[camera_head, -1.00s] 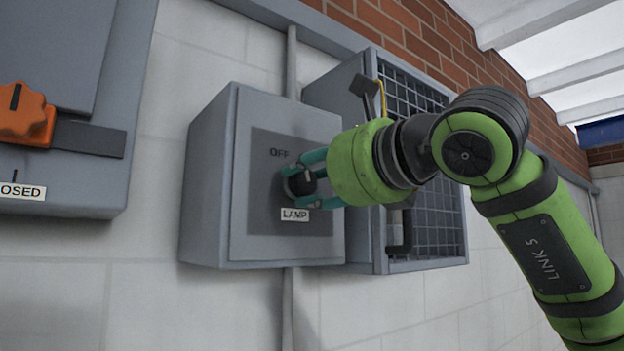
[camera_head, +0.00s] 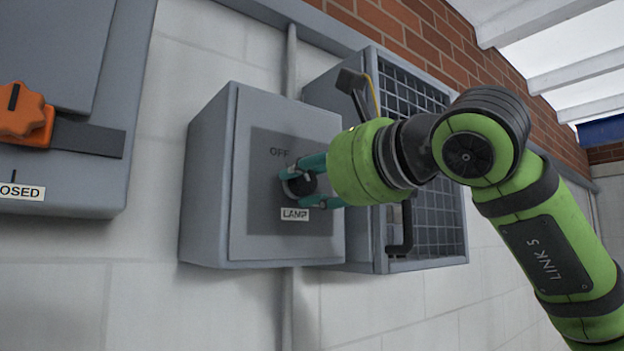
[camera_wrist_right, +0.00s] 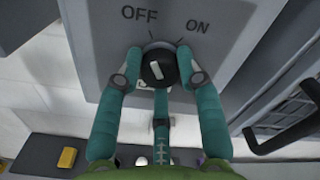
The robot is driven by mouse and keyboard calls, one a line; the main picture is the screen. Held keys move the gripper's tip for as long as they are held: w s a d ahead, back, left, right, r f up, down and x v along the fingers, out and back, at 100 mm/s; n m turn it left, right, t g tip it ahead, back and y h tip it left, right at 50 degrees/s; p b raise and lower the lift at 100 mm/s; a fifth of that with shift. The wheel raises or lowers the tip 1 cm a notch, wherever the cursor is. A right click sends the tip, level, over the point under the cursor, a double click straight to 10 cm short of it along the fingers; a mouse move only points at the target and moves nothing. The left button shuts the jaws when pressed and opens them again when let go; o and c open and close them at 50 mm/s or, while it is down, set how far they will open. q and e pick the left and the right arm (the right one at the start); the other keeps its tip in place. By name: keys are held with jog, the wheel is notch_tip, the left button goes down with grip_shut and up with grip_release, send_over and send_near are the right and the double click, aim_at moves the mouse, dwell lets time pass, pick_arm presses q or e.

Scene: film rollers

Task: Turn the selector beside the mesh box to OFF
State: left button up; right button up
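The selector (camera_head: 299,186) is a round black knob on the front of a grey box (camera_head: 208,190) left of the mesh box (camera_head: 428,225). In the wrist view the selector (camera_wrist_right: 158,69) has a white bar tilted slightly up-left, towards the OFF side. OFF and ON are printed above it, with a tick for each. My right gripper (camera_head: 302,187) has its teal fingers around the knob; in the wrist view the right gripper (camera_wrist_right: 160,62) has a finger against each side and one below. The LAMP label (camera_head: 295,215) sits under the knob. My left gripper is out of view.
An orange handle (camera_head: 22,115) is on a grey cabinet (camera_head: 85,190) at the left, above a label partly reading CLOSED. A dark handle (camera_wrist_right: 285,137) projects from the mesh box, close to the right of my gripper. Conduit runs above and below the selector's box.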

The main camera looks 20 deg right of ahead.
jog(key=o, duration=0.3)
jog(key=shift+r, duration=0.3)
jog(key=shift+f, duration=0.1)
jog(key=shift+s+f, duration=0.1)
jog(key=v, duration=1.1)
jog(key=shift+s+d, duration=0.15)
jog(key=shift+s, duration=0.25)
